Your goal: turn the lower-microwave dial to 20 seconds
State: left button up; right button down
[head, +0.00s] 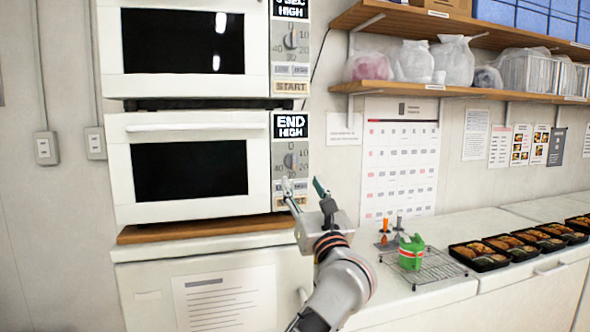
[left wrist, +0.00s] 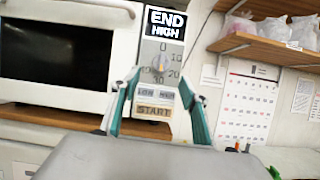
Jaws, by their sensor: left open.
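The lower microwave (head: 118,160) is white with a dark window. Its display (head: 290,125) reads END HIGH in the head view and also shows in the left wrist view (left wrist: 166,23). The dial (head: 291,161) is under the display; in the left wrist view the dial (left wrist: 159,64) has numbers around it, and I cannot clearly read its pointer. My left gripper (head: 303,184) is open and empty, in front of the panel and a little below the dial. In the left wrist view its fingers (left wrist: 160,82) frame the lower dial and the buttons, apparently not touching the dial. My right gripper is not in view.
An upper microwave (head: 112,45) sits directly above. A wooden board (head: 190,232) lies beneath the lower one. Shelves with bags (head: 412,62) are at right. A wire rack with a green item (head: 411,252) and several bento trays (head: 480,257) stand on the right counter.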

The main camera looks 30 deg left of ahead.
aim_at(294, 166)
pick_arm(q)
jog(key=p+x, duration=0.1)
jog(key=x, duration=0.7)
jog(key=shift+w+p, duration=0.2)
jog(key=shift+p, duration=0.1)
jog(key=c, duration=1.1)
